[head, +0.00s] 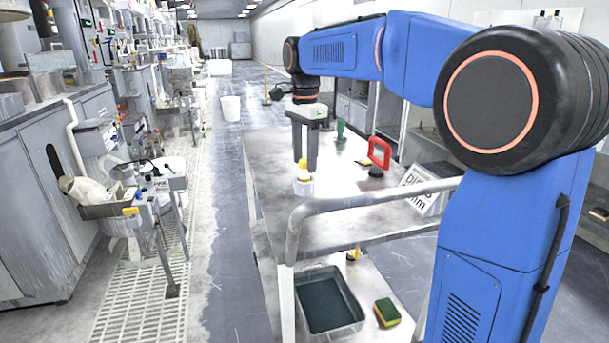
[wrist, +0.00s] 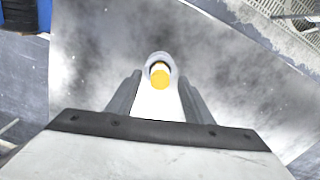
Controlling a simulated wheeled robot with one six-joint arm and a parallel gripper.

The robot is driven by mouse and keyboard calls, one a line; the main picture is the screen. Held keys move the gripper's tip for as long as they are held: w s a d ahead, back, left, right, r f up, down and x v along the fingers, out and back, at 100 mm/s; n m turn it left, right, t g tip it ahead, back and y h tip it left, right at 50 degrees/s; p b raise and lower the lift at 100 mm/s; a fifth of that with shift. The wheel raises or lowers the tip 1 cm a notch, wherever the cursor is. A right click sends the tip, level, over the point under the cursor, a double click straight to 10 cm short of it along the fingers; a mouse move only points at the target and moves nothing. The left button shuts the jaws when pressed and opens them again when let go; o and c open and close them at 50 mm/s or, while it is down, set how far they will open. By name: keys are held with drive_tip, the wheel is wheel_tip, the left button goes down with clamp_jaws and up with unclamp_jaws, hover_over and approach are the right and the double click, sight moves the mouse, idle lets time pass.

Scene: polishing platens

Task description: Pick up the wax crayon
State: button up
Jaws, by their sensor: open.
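I cannot pick out a wax crayon for certain. A small white bottle-like thing with a yellow top (head: 303,187) stands on the metal cart top (head: 268,190). In the wrist view its yellow top (wrist: 160,75) shows between and just beyond the fingers, with a pale rim around it. My gripper (head: 306,167) points down over it, open, with the fingertips close to the yellow top. The gripper also shows in the wrist view (wrist: 160,82), with one finger on each side. I cannot tell whether the fingers touch it.
A green-handled tool (head: 340,131), a red-framed thing (head: 379,152), a small black piece (head: 376,171) and a printed box (head: 418,192) stand to the right on the cart. A rail (head: 340,199) runs along its near edge. A grey tub (head: 329,300) and sponge (head: 387,313) lie below.

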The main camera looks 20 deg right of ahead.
sight(305, 175)
drive_tip(key=shift+f, duration=1.2)
clamp_jaws()
